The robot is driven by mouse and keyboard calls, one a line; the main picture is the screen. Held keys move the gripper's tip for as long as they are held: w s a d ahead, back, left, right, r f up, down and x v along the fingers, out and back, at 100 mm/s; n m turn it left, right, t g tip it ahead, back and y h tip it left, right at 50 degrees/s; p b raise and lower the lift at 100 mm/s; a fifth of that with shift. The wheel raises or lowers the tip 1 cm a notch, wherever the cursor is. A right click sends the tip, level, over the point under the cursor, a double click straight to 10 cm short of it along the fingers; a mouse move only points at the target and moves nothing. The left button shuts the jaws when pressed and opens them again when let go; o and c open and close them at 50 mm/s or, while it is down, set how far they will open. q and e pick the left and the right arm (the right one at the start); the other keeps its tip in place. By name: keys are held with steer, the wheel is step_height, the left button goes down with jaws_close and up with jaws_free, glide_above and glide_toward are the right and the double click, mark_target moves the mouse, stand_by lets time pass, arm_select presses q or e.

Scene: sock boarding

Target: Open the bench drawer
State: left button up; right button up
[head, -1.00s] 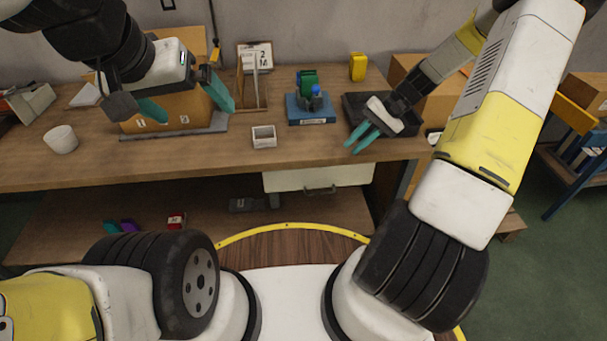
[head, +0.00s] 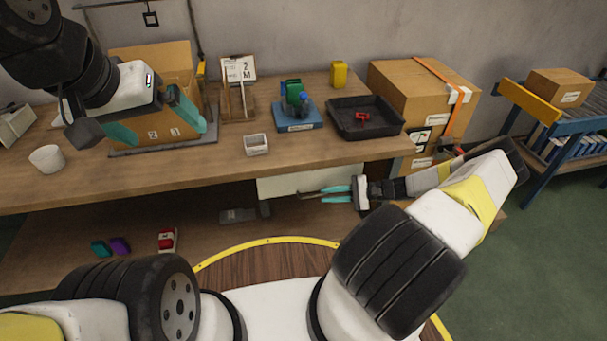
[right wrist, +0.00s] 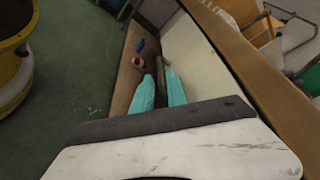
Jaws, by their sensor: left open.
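The bench drawer (head: 285,186) is a pale front panel under the bench top, and it looks closed. Its handle (head: 309,194) is a dark bar partly hidden by my right gripper. My right gripper (head: 322,193) points left along the drawer front at handle height. Its teal fingers are parted. In the right wrist view the fingers (right wrist: 160,86) lie close to the pale drawer front (right wrist: 203,58); I cannot tell whether the handle is between them. My left gripper (head: 158,122) is open above the bench in front of a cardboard box (head: 150,90).
The bench top (head: 225,163) overhangs the drawer. Below is a lower shelf (head: 75,225) with small coloured items. Stacked boxes (head: 420,88) stand at the right.

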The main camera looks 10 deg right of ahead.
mark_target(312, 196)
steer(key=x, duration=0.6)
steer(key=shift+a, duration=0.1)
steer(key=shift+c, duration=0.5)
jaws_close()
stand_by(0.8)
